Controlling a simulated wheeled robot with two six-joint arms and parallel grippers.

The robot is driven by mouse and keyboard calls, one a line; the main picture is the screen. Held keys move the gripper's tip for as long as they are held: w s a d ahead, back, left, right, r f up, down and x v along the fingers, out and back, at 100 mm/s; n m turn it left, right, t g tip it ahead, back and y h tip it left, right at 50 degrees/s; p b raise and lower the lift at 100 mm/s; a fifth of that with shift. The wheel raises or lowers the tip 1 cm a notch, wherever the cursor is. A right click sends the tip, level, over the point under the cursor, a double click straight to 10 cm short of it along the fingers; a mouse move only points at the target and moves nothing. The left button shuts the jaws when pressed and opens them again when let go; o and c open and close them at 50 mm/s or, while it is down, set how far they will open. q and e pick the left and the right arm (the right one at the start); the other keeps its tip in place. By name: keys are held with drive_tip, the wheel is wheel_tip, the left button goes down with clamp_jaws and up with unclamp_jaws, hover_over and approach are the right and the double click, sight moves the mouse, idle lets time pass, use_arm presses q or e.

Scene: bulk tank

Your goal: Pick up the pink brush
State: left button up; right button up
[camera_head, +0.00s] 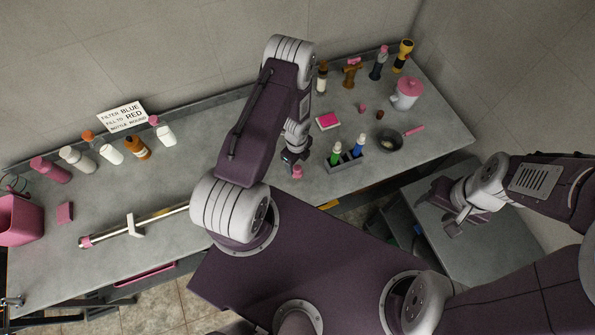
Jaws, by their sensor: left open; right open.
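My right gripper (452,217) is open and empty over the lower grey surface at the right, far from the pink block.
A dark rack (345,165) with green and blue bottles stands right of my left gripper. Beyond are a pan (389,140), a pink-lidded jug (406,93) and a yellow-black torch (403,56). Several bottles and a long rod (165,212) occupy the left counter.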

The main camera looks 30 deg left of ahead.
sight(297, 167)
use_arm(q)
drive_tip(key=f+b, duration=0.2)
drive_tip(key=f, duration=0.1)
drive_tip(key=shift+w+f, duration=0.2)
drive_tip(key=shift+f, duration=0.05)
drive_tip(key=shift+r, duration=0.1)
drive_tip(key=f+b, duration=0.5)
drive_tip(key=b, duration=0.1)
drive_tip(key=shift+s, duration=0.2)
drive_tip(key=shift+f, duration=0.1)
drive_tip(key=shift+w, duration=0.1)
drive_tip(key=shift+r, duration=0.2)
drive_tip(key=c, duration=1.1)
clamp_jaws()
use_arm(e)
wheel_tip(297, 167, down, 9)
drive_tip(key=shift+w, duration=0.15)
